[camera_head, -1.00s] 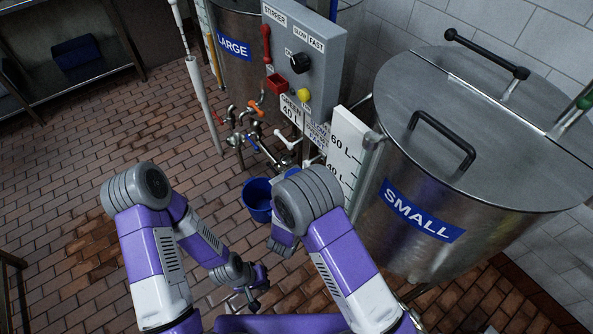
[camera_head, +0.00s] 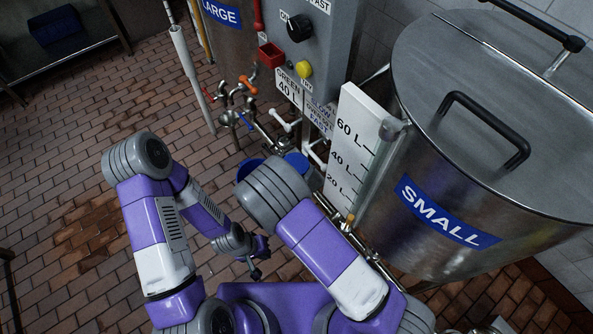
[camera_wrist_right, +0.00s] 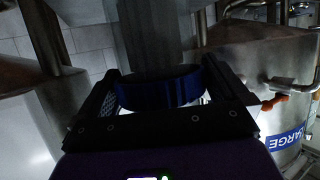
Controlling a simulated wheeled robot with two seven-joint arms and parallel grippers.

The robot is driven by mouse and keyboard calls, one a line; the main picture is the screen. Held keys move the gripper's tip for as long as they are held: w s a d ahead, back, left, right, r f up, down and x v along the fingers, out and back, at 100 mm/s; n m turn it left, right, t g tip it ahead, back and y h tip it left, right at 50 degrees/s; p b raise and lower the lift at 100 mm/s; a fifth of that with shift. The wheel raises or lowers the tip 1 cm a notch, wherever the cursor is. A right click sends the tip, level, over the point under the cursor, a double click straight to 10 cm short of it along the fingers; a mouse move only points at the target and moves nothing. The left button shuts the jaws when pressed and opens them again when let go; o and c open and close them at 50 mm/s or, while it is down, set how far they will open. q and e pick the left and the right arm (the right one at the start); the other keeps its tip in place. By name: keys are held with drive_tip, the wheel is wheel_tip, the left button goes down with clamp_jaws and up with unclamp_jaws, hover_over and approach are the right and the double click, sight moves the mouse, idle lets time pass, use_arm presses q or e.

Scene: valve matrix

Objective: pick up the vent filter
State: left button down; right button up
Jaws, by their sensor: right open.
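I cannot make out the vent filter for certain. In the right wrist view a dark round thing with a blue side (camera_wrist_right: 160,92) shows between the fingers of my right gripper (camera_wrist_right: 160,68). I cannot tell whether it is the filter or a blue bucket, and no grip on it shows. My right gripper is open; in the head view it is hidden behind my right arm. My left gripper (camera_head: 258,262) hangs low over the floor, apart from the equipment, too small and dark to show its jaws clearly.
The SMALL steel tank (camera_head: 440,190) stands at the right, beside a white level scale (camera_head: 350,135). A grey control box (camera_head: 318,45) and pipes with valves (camera_head: 240,100) stand ahead. Blue buckets (camera_head: 250,167) sit below the pipes. Brick floor (camera_head: 70,180) at left is open.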

drive_tip(key=shift+w+d+f, duration=0.1)
drive_tip(key=shift+w, duration=0.2)
drive_tip(key=shift+s, duration=0.15)
drive_tip(key=shift+c, duration=0.2)
drive_tip(key=c, duration=0.7)
drive_tip(key=shift+o, duration=0.2)
drive_tip(key=shift+r, duration=0.2)
